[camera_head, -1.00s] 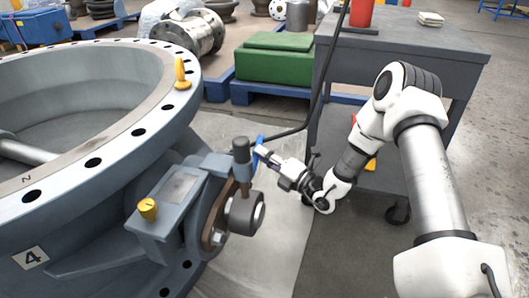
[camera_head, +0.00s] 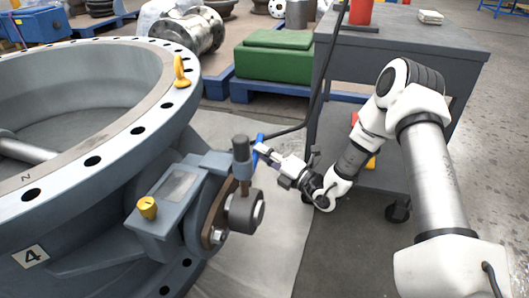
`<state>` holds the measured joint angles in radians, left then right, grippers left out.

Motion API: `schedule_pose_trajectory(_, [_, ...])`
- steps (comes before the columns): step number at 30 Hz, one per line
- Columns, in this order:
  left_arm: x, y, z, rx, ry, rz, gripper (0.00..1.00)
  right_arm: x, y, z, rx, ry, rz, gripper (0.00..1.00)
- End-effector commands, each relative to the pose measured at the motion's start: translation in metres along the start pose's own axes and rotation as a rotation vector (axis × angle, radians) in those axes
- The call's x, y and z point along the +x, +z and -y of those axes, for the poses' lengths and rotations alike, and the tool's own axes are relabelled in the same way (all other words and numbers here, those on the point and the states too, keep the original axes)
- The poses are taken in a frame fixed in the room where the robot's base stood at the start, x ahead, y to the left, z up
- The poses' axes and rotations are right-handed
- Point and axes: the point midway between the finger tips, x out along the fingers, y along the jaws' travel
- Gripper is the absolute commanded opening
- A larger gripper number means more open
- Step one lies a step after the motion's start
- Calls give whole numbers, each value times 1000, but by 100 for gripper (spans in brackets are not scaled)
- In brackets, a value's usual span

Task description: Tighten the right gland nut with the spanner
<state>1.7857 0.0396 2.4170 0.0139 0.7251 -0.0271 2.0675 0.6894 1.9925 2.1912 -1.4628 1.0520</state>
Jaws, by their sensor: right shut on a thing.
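The blue spanner (camera_head: 257,147) is at the right side of the large grey valve (camera_head: 120,150), just behind the upright dark cylinder (camera_head: 241,150). My right gripper (camera_head: 267,152) is shut on the spanner, coming in from the right. The valve's brown gland plate (camera_head: 208,222) sits behind the round shaft end (camera_head: 245,212). One nut (camera_head: 217,236) shows at the plate's lower end. The right gland nut cannot be made out, and whether the spanner's jaw is on it cannot be told. My left gripper is out of view.
A yellow cap (camera_head: 147,208) and a yellow lifting eye (camera_head: 181,72) stand up from the valve. A grey cart (camera_head: 410,50) stands behind my right arm. A black cable hangs near the gripper. Bare floor shows below the wrist.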

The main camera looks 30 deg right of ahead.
Motion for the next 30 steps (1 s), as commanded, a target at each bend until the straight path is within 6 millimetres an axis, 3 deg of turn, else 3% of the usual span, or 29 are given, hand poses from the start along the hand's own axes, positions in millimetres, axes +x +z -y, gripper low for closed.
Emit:
schedule_pose_trajectory(1, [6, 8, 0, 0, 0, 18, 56, 0, 0, -1, -1, 10, 2, 0])
schedule_pose_trajectory(16, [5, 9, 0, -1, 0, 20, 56, -1, 1, -7, -15, 26, 3, 0])
schedule_pose_trajectory(30, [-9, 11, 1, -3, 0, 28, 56, -26, 12, -8, -15, 22, 3, 0])
